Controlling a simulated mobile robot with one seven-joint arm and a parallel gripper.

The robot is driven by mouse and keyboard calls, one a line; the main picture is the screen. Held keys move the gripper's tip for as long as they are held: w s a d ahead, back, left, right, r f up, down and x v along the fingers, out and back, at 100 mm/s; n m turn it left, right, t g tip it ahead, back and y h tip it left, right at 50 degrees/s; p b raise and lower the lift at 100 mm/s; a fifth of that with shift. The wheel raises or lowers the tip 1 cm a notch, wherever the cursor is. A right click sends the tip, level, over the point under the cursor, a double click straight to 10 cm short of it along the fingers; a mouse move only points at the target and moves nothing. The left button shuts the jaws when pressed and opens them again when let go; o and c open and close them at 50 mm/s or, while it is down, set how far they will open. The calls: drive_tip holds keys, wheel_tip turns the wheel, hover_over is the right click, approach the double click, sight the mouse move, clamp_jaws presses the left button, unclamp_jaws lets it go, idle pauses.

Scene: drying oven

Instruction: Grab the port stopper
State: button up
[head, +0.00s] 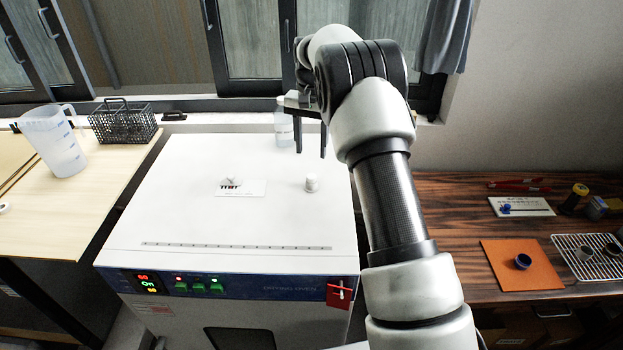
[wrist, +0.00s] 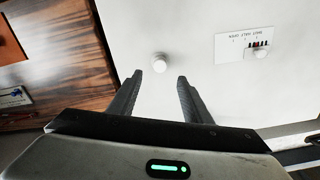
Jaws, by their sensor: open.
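The port stopper, a small white cylinder (head: 312,183), stands upright on the white top of the drying oven (head: 170,190), right of centre. In the wrist view the stopper (wrist: 160,62) shows as a round white cap just beyond the fingertips, roughly centred between them. My gripper (head: 310,150) is open and empty, with its fingers pointing down above the back of the oven top. In the wrist view the gripper's two dark fingers (wrist: 160,78) are apart, and nothing is between them. The exact height above the stopper cannot be told.
A white vent knob (head: 232,180) on a marked label sits left of the stopper. A clear bottle (head: 284,128) stands at the back, close to my gripper. A dark wood table (head: 440,200) with an orange mat (head: 497,270) is at right. The oven top around the stopper is clear.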

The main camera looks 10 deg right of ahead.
sight(311, 176)
wheel_tip(311, 176, down, 10)
drive_tip(key=shift+w+r+p, duration=0.15)
drive_tip(key=shift+r+p, duration=0.05)
drive_tip(key=shift+p, duration=0.4)
drive_tip(key=c, duration=1.1)
